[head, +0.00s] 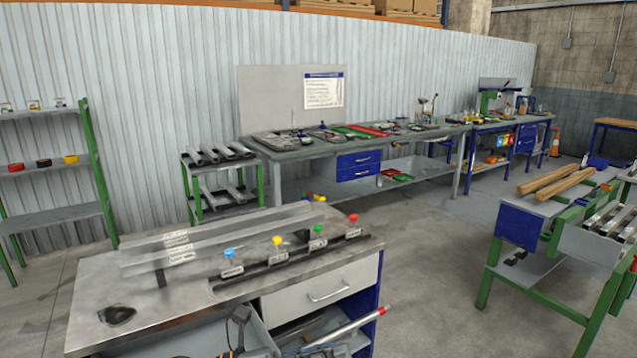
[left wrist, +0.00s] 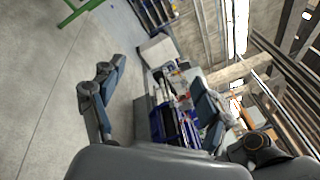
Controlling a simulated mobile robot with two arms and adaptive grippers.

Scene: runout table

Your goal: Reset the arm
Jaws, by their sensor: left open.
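My left gripper (head: 238,326) shows as a dark, small shape at the bottom edge of the head view, in front of the near workbench (head: 92,293). In the left wrist view its fingers (left wrist: 152,80) stand apart, and I see nothing held between them. That view looks out sideways over the floor and room. My right gripper is in neither view.
A green-legged table (head: 508,268) stands right, with open floor (head: 420,270) between.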

